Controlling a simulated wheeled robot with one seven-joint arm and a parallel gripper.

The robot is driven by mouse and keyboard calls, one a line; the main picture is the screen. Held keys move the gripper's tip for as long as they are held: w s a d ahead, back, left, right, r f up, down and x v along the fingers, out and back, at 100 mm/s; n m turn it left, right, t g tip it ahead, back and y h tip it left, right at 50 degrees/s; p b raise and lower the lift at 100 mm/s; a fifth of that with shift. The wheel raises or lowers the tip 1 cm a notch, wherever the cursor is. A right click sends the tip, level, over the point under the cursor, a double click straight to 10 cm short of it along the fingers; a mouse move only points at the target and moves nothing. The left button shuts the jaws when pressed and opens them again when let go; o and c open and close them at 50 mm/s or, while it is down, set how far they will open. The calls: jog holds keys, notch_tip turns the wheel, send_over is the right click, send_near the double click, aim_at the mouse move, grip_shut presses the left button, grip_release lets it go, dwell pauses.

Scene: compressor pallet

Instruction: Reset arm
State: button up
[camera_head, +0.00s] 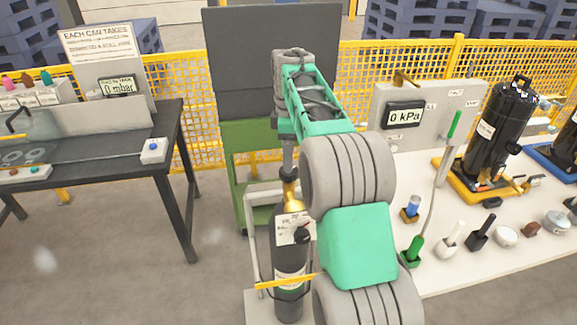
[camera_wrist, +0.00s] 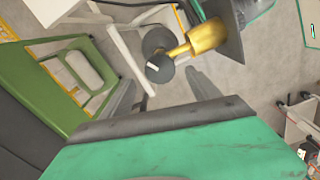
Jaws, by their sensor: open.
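My arm, green and grey, rises in the middle of the head view and bends so that my gripper (camera_head: 288,158) hangs down above a dark gas cylinder (camera_head: 290,262). The cylinder stands upright with a white label and a brass valve (camera_head: 291,190) on top. In the wrist view my gripper (camera_wrist: 160,88) is open, its two grey fingers apart with nothing held. The brass valve (camera_wrist: 205,37) and a round dark knob (camera_wrist: 159,67) lie just beyond the fingertips; whether they touch is unclear. My arm hides part of the cylinder's right side.
A yellow strap (camera_head: 285,282) crosses the cylinder at its stand. A dark workbench (camera_head: 120,150) stands left, a green cabinet (camera_head: 240,150) behind. At right, a white table (camera_head: 470,262) bears a black compressor (camera_head: 500,130), a 0 kPa gauge panel (camera_head: 430,95) and small parts. Yellow fencing (camera_head: 180,80) runs behind.

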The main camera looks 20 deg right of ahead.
jog(key=shift+r, duration=1.35)
